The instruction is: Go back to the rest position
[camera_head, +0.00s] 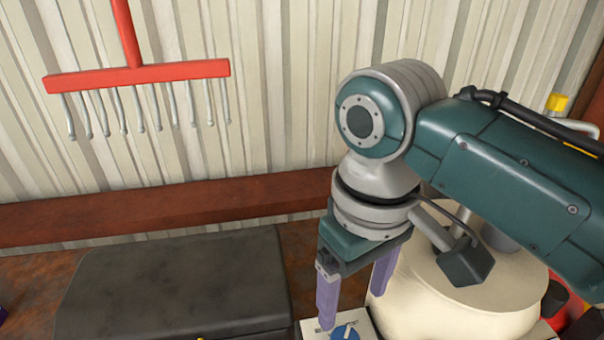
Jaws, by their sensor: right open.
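My right gripper (355,285) hangs from my teal and grey right arm, pointing down, in the right half of the head view. Its two purple fingers are apart, and I see nothing between them. The fingertips are over or close to a small white panel with a blue knob (345,331) at the bottom edge. I cannot tell whether they touch it. My left gripper is not in the head view.
A cream rounded object (440,300) stands behind and right of the gripper, partly hidden by my arm. A dark flat case (175,290) lies on the left. A red rake (135,75) hangs on the corrugated wall. Red and yellow items show at far right.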

